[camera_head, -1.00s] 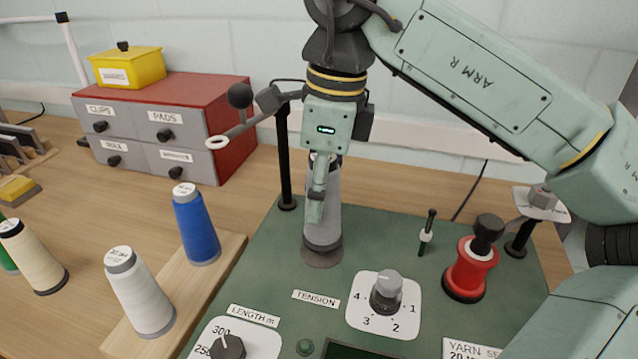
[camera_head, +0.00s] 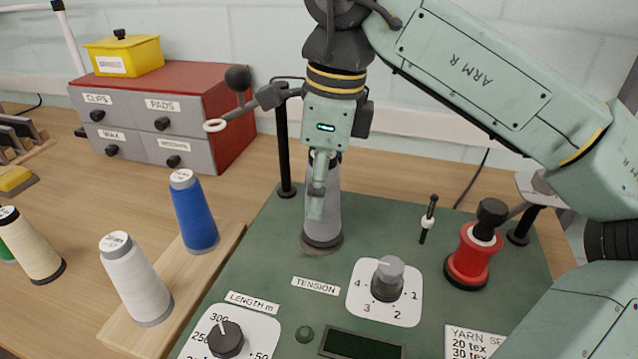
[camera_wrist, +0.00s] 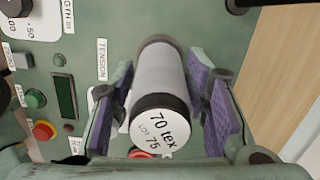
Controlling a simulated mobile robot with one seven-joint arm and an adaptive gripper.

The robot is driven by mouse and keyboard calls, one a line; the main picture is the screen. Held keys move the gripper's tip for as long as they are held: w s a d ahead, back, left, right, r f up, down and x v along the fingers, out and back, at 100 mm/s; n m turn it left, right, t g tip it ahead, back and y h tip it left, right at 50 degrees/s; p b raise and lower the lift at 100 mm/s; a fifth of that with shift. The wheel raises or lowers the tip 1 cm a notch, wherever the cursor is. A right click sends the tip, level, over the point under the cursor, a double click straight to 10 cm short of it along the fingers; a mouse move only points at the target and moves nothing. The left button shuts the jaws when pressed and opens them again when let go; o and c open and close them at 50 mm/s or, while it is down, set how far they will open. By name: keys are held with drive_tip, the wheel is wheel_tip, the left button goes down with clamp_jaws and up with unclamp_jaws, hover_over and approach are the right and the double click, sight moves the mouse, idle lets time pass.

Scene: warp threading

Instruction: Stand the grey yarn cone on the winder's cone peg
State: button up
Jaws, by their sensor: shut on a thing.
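The grey yarn cone (camera_head: 326,215) stands upright at the back of the green winder (camera_head: 262,262), over a dark round base (camera_head: 322,246). The peg itself is hidden, so I cannot see how far the cone sits on it. My gripper (camera_head: 318,200) comes down from above and is shut around the upper part of the cone. In the wrist view the cone (camera_wrist: 160,75) lies between the purple finger pads of my gripper (camera_wrist: 165,95), its top label reading "70 tex".
White (camera_head: 137,280) and blue (camera_head: 194,215) cones stand on a wooden board at left. A black post and guide arm (camera_head: 283,150) rise close behind the gripper. A tension knob (camera_head: 388,278) and a red spool (camera_head: 473,258) are to the right.

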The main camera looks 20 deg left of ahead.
drive_tip(key=shift+f+b, duration=0.35)
drive_tip(key=shift+f, duration=0.25)
drive_tip(key=o, duration=1.2)
drive_tip(key=shift+o, duration=0.2)
